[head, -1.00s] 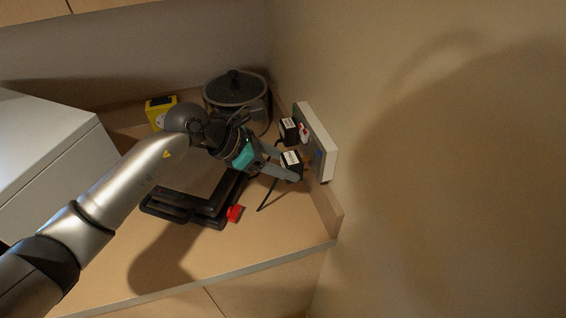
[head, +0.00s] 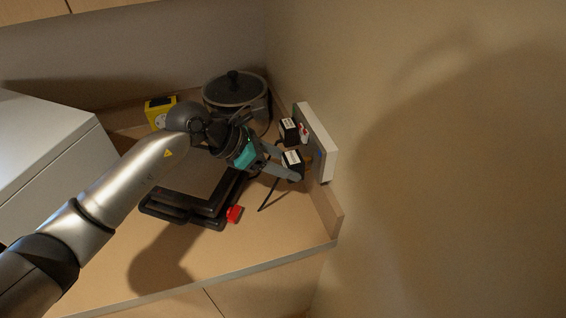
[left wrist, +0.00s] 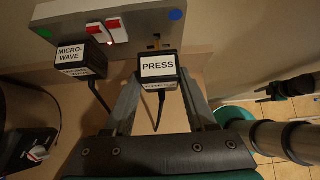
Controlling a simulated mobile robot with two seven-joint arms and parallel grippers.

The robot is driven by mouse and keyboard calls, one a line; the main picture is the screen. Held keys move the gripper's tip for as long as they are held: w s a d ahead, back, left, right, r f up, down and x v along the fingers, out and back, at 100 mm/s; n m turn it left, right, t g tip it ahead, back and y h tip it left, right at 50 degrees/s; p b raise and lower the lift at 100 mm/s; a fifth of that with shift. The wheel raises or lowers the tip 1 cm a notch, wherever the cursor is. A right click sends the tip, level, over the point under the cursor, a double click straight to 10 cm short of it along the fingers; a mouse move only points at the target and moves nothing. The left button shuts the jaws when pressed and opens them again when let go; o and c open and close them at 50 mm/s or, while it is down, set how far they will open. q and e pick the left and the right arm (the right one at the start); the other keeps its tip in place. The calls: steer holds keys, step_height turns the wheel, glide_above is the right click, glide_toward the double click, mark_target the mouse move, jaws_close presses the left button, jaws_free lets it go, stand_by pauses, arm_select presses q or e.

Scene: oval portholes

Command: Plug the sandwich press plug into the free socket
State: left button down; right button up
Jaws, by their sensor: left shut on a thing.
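My left gripper (head: 294,171) is shut on the black press plug (head: 292,158), in front of the white socket panel (head: 318,146) on the wall. In the left wrist view the plug (left wrist: 158,68) sits between the fingers, its white label reading PRESS. Brass-coloured metal shows just behind it, close to the panel's right part, under a blue dot. The sandwich press (head: 193,196) lies dark on the counter, partly behind my arm.
The microwave plug (left wrist: 80,58) sits at the panel's left socket, beside red switches (left wrist: 114,26). A lidded pot (head: 236,90) and a yellow box (head: 160,108) stand at the back. A white appliance (head: 45,150) is at left. The front counter (head: 230,252) is clear.

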mark_target(293, 158)
arm_select(q)
steer(key=shift+w+d+b, duration=0.2)
steer(key=shift+d, duration=0.5)
steer(key=shift+w+d+b, duration=0.2)
steer(key=shift+d, duration=0.5)
stand_by(0.5)
steer(key=shift+c, duration=1.6)
jaws_free()
steer(key=shift+d, duration=0.15)
steer(key=shift+o, duration=0.9)
